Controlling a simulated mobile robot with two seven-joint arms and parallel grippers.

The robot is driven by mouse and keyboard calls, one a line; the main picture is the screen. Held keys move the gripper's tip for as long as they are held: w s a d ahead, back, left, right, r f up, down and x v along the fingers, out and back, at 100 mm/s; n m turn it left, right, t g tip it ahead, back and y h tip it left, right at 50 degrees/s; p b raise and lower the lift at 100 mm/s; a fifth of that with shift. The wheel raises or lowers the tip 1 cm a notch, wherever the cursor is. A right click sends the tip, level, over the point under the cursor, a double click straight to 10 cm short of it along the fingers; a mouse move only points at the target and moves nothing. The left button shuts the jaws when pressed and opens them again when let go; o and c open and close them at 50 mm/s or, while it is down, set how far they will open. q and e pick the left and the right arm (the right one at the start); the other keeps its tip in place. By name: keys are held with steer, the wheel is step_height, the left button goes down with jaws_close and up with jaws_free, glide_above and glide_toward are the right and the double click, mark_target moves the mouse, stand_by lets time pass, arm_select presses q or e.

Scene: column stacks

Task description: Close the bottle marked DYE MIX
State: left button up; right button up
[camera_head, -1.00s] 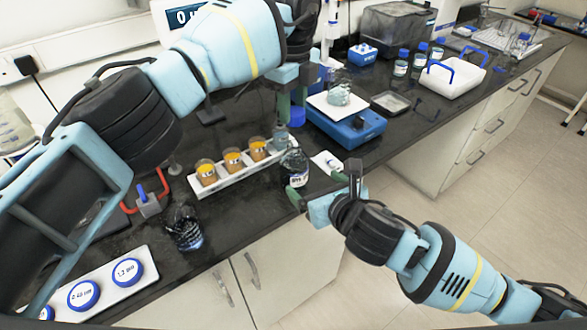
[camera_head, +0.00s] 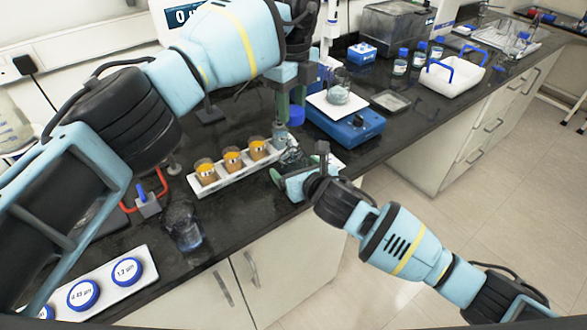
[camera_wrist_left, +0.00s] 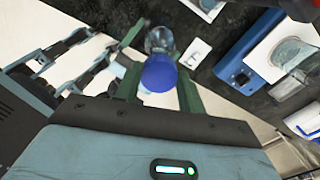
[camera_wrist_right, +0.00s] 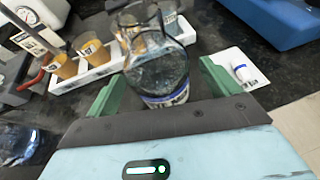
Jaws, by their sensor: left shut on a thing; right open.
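My left gripper (camera_wrist_left: 157,82) is shut on a blue cap (camera_wrist_left: 158,73). In the head view the cap (camera_head: 296,115) is held above and behind the bottle.
A white rack (camera_head: 240,172) with amber jars stands left of the bottle. A blue balance (camera_head: 345,127) bearing a beaker is behind right. A white card (camera_wrist_right: 240,68) with a small vial lies beside my right gripper.

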steer(key=shift+x, duration=0.8)
steer(key=c, duration=1.5)
arm_select(q)
glide_above(292, 143)
steer(key=shift+f, duration=2.5)
